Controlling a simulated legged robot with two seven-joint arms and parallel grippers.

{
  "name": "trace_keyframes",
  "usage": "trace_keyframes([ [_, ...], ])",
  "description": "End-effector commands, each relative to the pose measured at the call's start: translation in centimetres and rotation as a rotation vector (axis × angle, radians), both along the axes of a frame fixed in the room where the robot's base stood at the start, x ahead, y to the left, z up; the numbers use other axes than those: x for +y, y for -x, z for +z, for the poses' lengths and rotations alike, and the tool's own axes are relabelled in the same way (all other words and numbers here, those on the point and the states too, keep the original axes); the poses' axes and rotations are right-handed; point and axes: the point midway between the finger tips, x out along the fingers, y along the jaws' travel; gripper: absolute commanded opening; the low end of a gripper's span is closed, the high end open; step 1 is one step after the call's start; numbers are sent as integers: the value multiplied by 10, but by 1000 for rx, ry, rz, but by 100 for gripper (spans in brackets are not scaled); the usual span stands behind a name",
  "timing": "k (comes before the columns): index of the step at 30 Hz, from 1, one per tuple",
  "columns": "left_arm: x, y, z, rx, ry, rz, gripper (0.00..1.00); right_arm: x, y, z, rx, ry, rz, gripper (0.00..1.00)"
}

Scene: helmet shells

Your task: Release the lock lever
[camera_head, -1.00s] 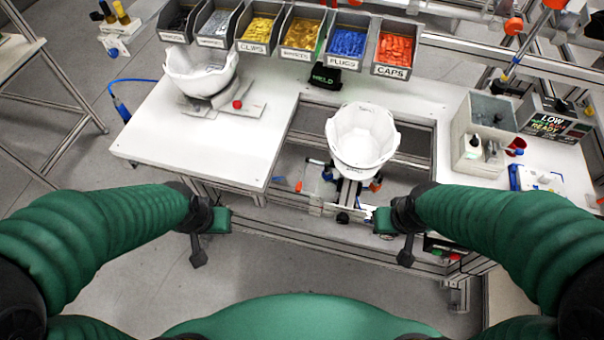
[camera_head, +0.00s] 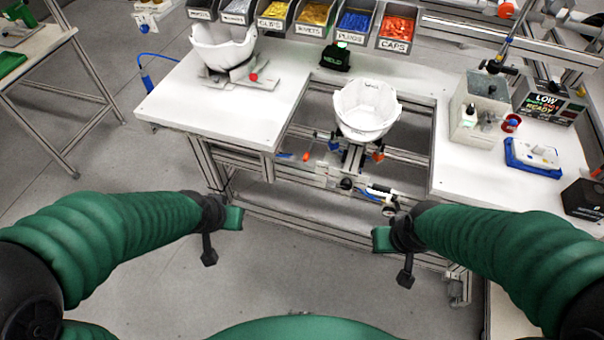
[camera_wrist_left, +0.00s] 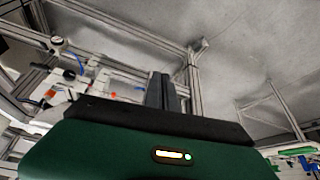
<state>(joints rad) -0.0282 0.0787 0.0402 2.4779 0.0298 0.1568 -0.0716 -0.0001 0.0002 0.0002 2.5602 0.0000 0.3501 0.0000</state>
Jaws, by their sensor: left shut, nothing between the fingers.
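A white helmet shell (camera_head: 368,108) sits upright on a fixture (camera_head: 340,174) in the gap of the workbench. The fixture has an orange piece (camera_head: 307,157) at left, an orange knob (camera_head: 378,156) at right and a black knob (camera_head: 346,183) in front. I cannot tell which part is the lock lever. My left gripper (camera_head: 209,258) hangs in front of the bench, lower left of the fixture, shut and empty; its dark fingers also show in the left wrist view (camera_wrist_left: 165,92). My right gripper (camera_head: 405,278) hangs lower right of the fixture; its finger gap is too small to tell. Neither touches the fixture.
A second white shell (camera_head: 223,52) rests on a stand with a red knob (camera_head: 253,77) on the left bench top (camera_head: 205,115). Labelled bins line the back. A grey box (camera_head: 478,115) and a blue-white device (camera_head: 533,157) occupy the right. Floor before the bench is clear.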

Motion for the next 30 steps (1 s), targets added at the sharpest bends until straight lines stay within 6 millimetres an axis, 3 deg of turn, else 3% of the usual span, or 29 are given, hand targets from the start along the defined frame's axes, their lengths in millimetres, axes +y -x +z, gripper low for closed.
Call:
trace_keyframes([
  [1, -5, -9, -13, -26, 0, -15, 0, 0, 0, -15, 0, 0, 0, 0],
  [11, -48, -84, -49, -271, 6, -133, 0, 0, 0, -76, -1, 0, 0, 0],
  [14, -69, -113, -63, -378, 9, -175, 0, 0, 0, -104, -1, 0, 0, 0],
  [18, -111, -160, -88, -587, 18, -243, 0, -1, 0, -160, 0, 0, 0, 0],
  [21, -138, -187, -93, -733, 21, -273, 0, -1, 0, -190, 0, 0, 0, 0],
  [25, -160, -205, -91, -860, 22, -288, 0, -1, -1, -211, 0, 0, 0, 0],
  [30, -168, -211, -82, -918, 21, -289, 0, -1, -1, -213, -1, 0, 0, 0],
])
